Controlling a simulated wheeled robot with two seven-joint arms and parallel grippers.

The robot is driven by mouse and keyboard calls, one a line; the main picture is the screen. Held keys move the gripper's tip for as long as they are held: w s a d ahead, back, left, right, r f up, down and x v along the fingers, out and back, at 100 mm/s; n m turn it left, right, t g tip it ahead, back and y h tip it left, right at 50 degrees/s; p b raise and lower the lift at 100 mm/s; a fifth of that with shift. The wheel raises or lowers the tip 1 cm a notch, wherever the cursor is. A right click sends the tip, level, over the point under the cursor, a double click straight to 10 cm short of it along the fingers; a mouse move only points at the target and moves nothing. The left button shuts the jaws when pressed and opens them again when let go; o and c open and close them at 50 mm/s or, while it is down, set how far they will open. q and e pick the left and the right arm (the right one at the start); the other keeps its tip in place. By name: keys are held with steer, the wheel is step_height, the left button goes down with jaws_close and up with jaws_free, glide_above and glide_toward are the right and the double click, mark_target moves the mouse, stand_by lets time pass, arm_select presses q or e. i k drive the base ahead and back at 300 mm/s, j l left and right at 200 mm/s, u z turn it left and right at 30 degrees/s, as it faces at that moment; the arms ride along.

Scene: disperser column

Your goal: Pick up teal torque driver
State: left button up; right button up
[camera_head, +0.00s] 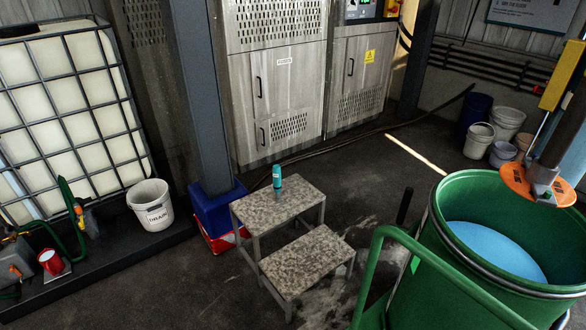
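The teal torque driver (277,178) stands upright on the upper step of a small two-step metal stool (262,212). Its teal body is at the top and a narrower grey tip seems to point down onto the step. It is near the back of that step, with nothing touching it. Neither of my grippers shows in the head view.
A green drum (425,285) with blue liquid and a green rail stands at the right, under an orange disc (538,186). A grey post (205,100) with a blue base rises behind the stool. A white bucket (151,205) and caged tank (62,115) are left.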

mark_target(277, 168)
steer(key=i+j+z, duration=0.45)
steer(key=j, duration=0.25)
steer(key=i+j+z, duration=0.1)
steer(key=j+z, duration=0.35)
steer(key=j, duration=0.25)
steer(key=i+j+z, duration=0.1)
steer(key=j+z, duration=0.35)
steer(key=j, duration=0.4)
steer(key=j+z, duration=0.45)
steer(key=j, duration=0.4)
steer(key=k, duration=0.05)
